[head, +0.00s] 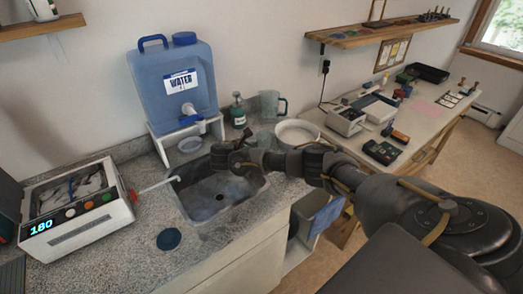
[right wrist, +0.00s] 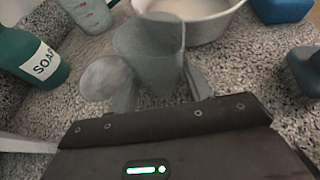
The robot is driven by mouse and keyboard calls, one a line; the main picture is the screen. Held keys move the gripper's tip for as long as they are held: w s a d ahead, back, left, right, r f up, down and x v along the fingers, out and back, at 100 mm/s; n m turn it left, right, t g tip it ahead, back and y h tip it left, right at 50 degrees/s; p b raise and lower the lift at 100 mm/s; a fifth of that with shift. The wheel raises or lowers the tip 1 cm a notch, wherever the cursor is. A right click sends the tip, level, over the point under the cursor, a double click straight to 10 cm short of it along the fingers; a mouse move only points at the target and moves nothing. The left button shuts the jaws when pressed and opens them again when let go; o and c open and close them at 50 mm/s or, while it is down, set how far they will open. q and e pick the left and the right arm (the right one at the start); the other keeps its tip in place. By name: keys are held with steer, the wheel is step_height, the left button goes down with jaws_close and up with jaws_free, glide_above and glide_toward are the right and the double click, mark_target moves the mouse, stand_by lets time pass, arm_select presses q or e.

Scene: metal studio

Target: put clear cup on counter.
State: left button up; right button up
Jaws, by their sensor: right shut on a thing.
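The clear cup (right wrist: 150,45) is a grey, see-through vessel directly ahead of my right gripper in the right wrist view. It also shows faintly in the head view (head: 265,139), behind my wrist and beside the white basin. My right gripper (head: 224,153) reaches in from the right over the back edge of the sink. In the right wrist view its fingers (right wrist: 150,88) are shut on the cup's near side. The cup's lower part is partly hidden by the fingers. The counter (head: 125,245) is speckled grey granite. My left gripper is out of view.
A soap bottle (head: 238,112), a measuring jug (head: 272,103) and a white basin (head: 297,132) stand close by. The sink (head: 205,205) lies below the gripper. A blue water container (head: 175,85) stands behind. The front-left counter has free room around a dark round lid (head: 169,239).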

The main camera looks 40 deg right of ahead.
steer(key=shift+f, duration=0.15)
steer(key=o, duration=1)
steer(key=shift+d, duration=0.15)
steer(key=v, duration=0.3)
steer(key=shift+b, duration=0.3)
steer(key=p+v, duration=0.9)
steer(key=p, duration=0.1)
